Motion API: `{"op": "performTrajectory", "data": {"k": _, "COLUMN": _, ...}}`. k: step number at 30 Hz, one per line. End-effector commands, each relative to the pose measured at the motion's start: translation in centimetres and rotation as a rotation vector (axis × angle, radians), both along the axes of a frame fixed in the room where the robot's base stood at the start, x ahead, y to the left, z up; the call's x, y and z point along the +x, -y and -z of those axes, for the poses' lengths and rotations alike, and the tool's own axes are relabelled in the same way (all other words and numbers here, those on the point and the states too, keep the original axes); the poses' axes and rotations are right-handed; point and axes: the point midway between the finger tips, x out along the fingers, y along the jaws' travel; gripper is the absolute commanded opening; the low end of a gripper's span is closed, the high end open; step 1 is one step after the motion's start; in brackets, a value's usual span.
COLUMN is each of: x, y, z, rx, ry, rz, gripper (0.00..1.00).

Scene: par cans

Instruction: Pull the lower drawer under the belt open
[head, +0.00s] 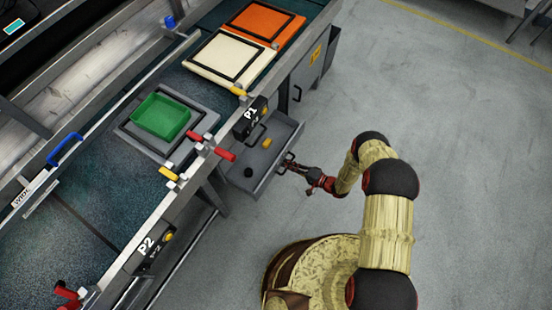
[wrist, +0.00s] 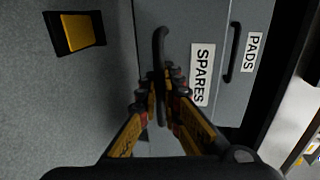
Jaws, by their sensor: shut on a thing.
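In the head view, a grey drawer (head: 240,174) under the belt stands pulled out, with its inside showing. My gripper (head: 290,163) is at its front, on the handle. In the wrist view, the lower drawer front, with the SPARES label (wrist: 201,75), faces me. Its dark upright-looking bar handle (wrist: 159,45) lies between my fingers (wrist: 161,82), which are shut on it. Beside it is another front with the PADS label (wrist: 252,52) and its own dark handle (wrist: 232,52), which looks farther back.
A yellow piece (head: 266,143) and a dark round piece (head: 248,172) lie in the open drawer. The black P1 box (head: 250,118) and red handles (head: 225,154) are at the belt edge above. A green tray (head: 160,117) sits on the belt. The floor (head: 440,110) to the right is clear.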

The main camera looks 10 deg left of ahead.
Motion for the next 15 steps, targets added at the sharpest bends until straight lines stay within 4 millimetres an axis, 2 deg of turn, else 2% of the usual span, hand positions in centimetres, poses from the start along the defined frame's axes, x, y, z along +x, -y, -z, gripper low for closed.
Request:
{"op": "performTrajectory", "data": {"k": 1, "x": -0.3, "y": 1.2, "z": 0.1, "rx": -0.001, "ry": -0.002, "rz": 0.006, "gripper": 0.00}}
{"op": "performTrajectory", "data": {"k": 6, "x": -1.3, "y": 3.6, "z": 0.1, "rx": -0.002, "ry": -0.001, "rz": 0.004, "gripper": 0.00}}
{"op": "performTrajectory", "data": {"k": 15, "x": -2.1, "y": 5.3, "z": 0.1, "rx": -0.002, "ry": 0.000, "rz": 0.002, "gripper": 0.00}}
